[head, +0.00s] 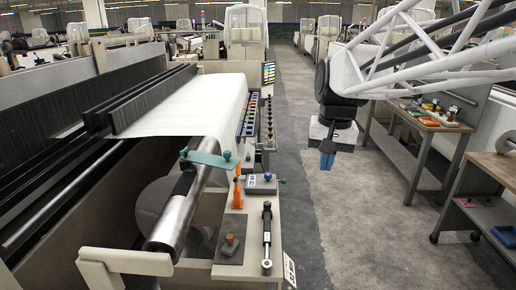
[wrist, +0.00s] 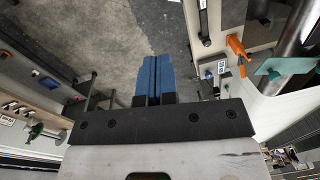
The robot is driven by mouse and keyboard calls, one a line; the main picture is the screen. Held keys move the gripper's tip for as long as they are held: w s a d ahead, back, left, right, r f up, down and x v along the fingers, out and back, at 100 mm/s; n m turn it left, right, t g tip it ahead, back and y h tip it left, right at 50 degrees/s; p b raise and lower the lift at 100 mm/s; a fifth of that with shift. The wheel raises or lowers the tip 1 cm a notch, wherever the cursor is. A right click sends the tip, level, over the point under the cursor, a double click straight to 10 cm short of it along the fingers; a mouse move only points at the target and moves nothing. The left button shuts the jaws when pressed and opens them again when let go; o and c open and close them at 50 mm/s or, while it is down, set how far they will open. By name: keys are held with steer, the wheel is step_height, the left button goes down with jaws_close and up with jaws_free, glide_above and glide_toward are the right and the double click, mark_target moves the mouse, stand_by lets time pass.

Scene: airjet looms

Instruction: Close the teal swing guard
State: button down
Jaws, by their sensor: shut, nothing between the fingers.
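The teal swing guard (head: 212,160) is a flat bar with round knobs at its ends. It lies across above the metal roller at the front of the loom, and its right end is near an orange upright piece (head: 238,188). The guard also shows at the right of the wrist view (wrist: 286,66). My gripper (head: 327,160) hangs over the aisle floor, well to the right of the guard and apart from it. Its blue fingers point down and are together, with nothing between them; they also show in the wrist view (wrist: 153,78).
The loom's front ledge carries a small box with a blue knob (head: 266,180), a brown-knobbed block (head: 230,245) and a black and silver tool (head: 267,238). A bench (head: 425,125) and a cart (head: 480,200) stand at right. The grey aisle floor (head: 340,225) between is clear.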

steer(key=w+a+f+g, duration=0.1)
steer(key=w+a, duration=0.5)
steer(key=w, duration=0.7)
steer(key=w+a+f+m+g, duration=0.1)
steer(key=w+a+f+g, duration=0.1)
steer(key=w+a, duration=0.5)
steer(key=w+a+f+m+g+y, duration=0.1)
steer(key=w+a, duration=0.6)
steer(key=w, duration=1.2)
steer(key=shift+f+g, duration=0.3)
steer(key=shift+f, duration=0.55)
steer(key=shift+a, duration=0.1)
steer(key=s+a+f, duration=0.2)
steer(key=s+f, duration=0.5)
steer(key=f, duration=0.2)
steer(key=shift+a, duration=0.3)
steer(key=shift+f, duration=0.1)
steer(key=shift+s, duration=0.25)
